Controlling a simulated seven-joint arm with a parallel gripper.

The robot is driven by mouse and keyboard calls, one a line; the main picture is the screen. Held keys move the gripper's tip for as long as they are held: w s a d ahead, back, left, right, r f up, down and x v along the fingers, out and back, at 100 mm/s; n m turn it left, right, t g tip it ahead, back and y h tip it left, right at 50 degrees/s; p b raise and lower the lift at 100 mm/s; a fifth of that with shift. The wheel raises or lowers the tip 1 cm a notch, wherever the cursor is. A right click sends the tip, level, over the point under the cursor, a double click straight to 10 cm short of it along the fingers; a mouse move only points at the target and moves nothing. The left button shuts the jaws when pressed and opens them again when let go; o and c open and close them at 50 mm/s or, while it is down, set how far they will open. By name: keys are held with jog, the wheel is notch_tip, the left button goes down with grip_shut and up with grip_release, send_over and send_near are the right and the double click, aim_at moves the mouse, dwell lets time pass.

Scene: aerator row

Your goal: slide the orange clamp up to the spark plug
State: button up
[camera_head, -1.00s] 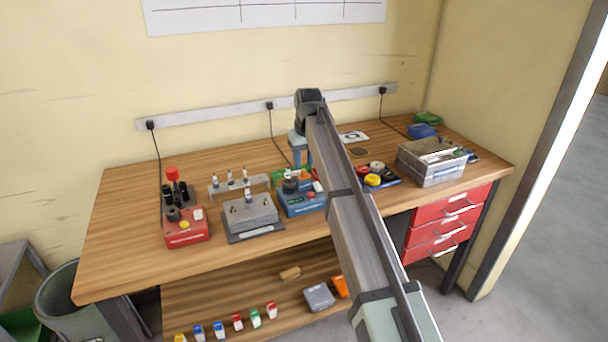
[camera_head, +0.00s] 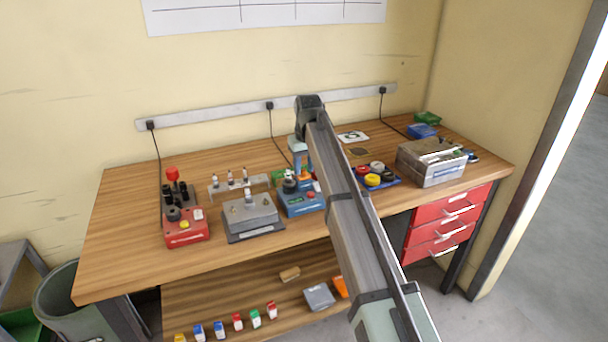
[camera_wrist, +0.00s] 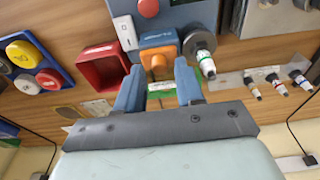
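The orange clamp (camera_wrist: 158,60) is a small orange block with a blue part and an orange knob, beside the blue fixture (camera_wrist: 178,18). In the head view it shows partly as an orange spot (camera_head: 304,177) under my gripper. A white spark plug (camera_wrist: 205,62) stands in a grey round holder just right of the clamp in the wrist view, with a small gap. My gripper (camera_wrist: 159,66) has its two blue fingers apart, one toward each side of the clamp. I cannot tell whether they touch it. The blue fixture (camera_head: 302,204) also shows in the head view.
A red open box (camera_wrist: 101,68) sits close left of the clamp in the wrist view. A rack (camera_wrist: 235,80) with several plugs is at right. In the head view, a grey block (camera_head: 251,213), a red control box (camera_head: 184,228) and a grey bin (camera_head: 432,165) stand on the bench.

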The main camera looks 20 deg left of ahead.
jog(key=shift+f, duration=0.45)
jog(key=shift+r, duration=0.1)
jog(key=shift+c, duration=0.2)
jog(key=c, duration=0.6)
jog(key=shift+c, duration=0.2)
jog(key=shift+s+a, duration=0.6)
jog(key=shift+s, duration=0.05)
jog(key=o, duration=0.7)
jog(key=shift+r, duration=4)
